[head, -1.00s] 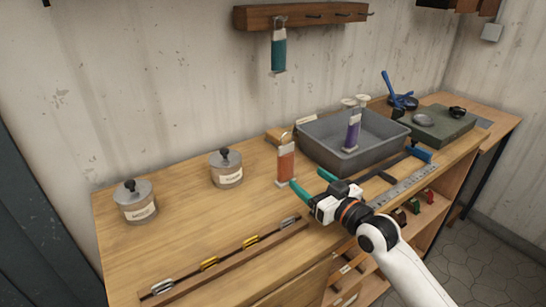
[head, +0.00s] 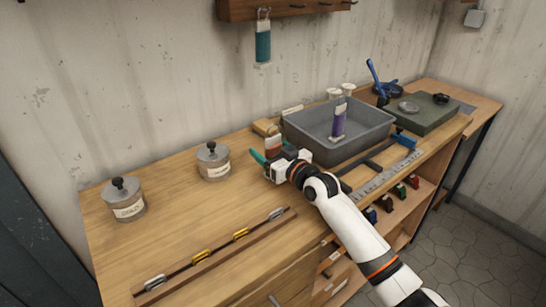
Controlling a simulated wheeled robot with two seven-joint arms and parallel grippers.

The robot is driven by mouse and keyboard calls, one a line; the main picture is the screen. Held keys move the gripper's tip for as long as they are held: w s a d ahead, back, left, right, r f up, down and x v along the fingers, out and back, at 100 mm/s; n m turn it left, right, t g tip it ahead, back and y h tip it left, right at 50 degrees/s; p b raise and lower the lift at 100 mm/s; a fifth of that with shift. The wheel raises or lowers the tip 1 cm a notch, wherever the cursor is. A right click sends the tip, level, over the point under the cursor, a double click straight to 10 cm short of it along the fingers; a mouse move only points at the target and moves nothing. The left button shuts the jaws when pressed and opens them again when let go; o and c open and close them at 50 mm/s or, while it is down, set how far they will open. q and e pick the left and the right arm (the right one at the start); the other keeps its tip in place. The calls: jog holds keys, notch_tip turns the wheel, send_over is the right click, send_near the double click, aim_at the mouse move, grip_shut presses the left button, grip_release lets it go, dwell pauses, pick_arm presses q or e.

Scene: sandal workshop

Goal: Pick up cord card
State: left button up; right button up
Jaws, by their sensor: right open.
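Three cord cards show. The orange cord card (head: 272,144) stands on the workbench left of the grey tray, with its lower part hidden behind my right gripper. My right gripper (head: 271,154) is open, its teal fingertips at the orange card; I cannot tell whether they touch it. The purple cord card (head: 338,122) stands upright in the tray. The teal cord card (head: 263,43) hangs from a hook on the wall rack. My left gripper is out of view.
The grey tray (head: 309,142) stands right of my gripper. Two lidded jars (head: 213,163), (head: 125,200) stand at the left. A wooden strip with metal clips (head: 217,258) lies near the front edge. A steel ruler (head: 386,175) lies at right. The bench's middle left is clear.

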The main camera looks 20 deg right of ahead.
jog(key=shift+w, duration=0.1)
jog(key=c, duration=1.2)
jog(key=shift+o, duration=0.2)
notch_tip(320, 180, up, 10)
